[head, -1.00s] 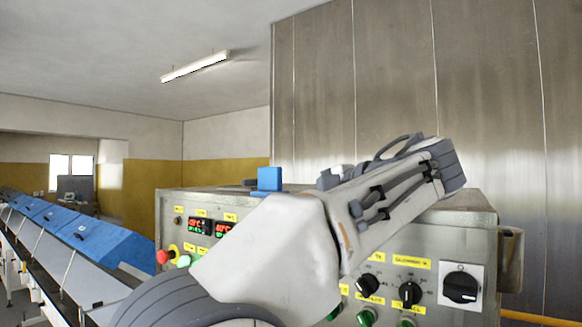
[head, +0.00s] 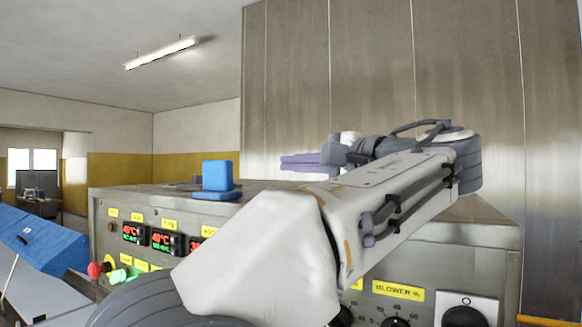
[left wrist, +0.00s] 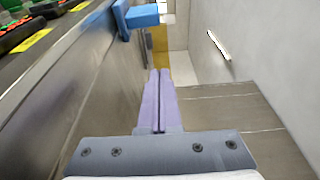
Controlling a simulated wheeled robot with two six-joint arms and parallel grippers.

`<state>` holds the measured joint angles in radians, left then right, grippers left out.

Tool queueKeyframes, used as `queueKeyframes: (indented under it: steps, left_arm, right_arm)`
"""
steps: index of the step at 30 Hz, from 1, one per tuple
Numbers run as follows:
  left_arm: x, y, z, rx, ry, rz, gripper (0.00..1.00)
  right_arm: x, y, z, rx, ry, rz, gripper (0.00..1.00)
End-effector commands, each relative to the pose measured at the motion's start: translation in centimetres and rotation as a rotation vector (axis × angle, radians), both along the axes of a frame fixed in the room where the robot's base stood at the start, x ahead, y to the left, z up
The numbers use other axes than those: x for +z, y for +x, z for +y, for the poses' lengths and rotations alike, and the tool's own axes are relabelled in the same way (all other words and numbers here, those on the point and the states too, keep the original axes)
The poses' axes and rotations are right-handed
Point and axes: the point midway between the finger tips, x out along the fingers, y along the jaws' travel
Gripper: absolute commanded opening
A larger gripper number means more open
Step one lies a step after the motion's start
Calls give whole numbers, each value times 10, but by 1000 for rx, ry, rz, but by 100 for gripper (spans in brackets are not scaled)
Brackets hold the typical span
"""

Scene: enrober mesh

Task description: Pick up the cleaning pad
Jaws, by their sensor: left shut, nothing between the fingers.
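The cleaning pad appears to be the blue block (head: 217,176) on top of the metal control cabinet, with an upright part and a flat base. It also shows at the top of the left wrist view (left wrist: 141,16). My left gripper (head: 300,162) has purple fingers pointing left, to the right of the blue block and apart from it. In the left wrist view its fingers (left wrist: 157,90) lie together, shut and empty. My left arm hides part of the cabinet top and front. My right gripper is not in view.
The control cabinet (head: 125,215) carries displays, knobs and a red button on its front. A tall metal wall (head: 300,80) stands behind it. A blue-covered conveyor (head: 45,238) runs at the left. The cabinet top around the block looks mostly clear.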

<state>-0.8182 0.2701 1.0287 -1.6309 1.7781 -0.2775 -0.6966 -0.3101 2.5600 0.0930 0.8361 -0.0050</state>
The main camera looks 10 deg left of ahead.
Motion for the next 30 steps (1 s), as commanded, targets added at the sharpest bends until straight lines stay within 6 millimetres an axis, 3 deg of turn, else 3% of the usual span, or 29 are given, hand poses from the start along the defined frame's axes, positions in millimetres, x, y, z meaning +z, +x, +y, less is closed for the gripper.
queueKeyframes:
  steps: [11,12,18,30]
  left_arm:
    - [-1,45,68,5,0,1,0]
    - [-6,37,72,1,-4,-4,0]
    - [-3,22,88,-2,-2,-1,0]
    - [-1,17,92,-2,0,1,0]
  right_arm:
    - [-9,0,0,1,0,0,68]
    - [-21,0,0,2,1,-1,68]
    - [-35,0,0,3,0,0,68]
    - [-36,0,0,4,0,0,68]
